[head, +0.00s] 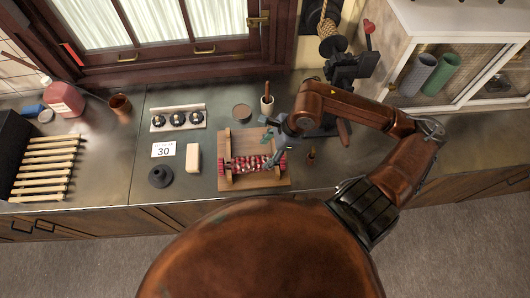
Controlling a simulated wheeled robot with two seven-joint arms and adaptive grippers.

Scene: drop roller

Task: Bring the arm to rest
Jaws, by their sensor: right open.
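My right arm comes in from the right, bent at the elbow and reaching over the counter. My right gripper (270,146) is open above the right side of a wooden stand (238,139). The stand bears a red and silver roller (250,163) lying across it. The gripper's fingers are close to the roller's right part; I cannot tell whether they touch it. My left gripper is not in the picture.
A pale block (193,158), a black funnel-like piece (160,177) and a card reading 30 (163,149) lie left of the stand. A small cup (267,104) and a round tin (242,113) stand behind it. A dark machine (343,85) is behind my arm.

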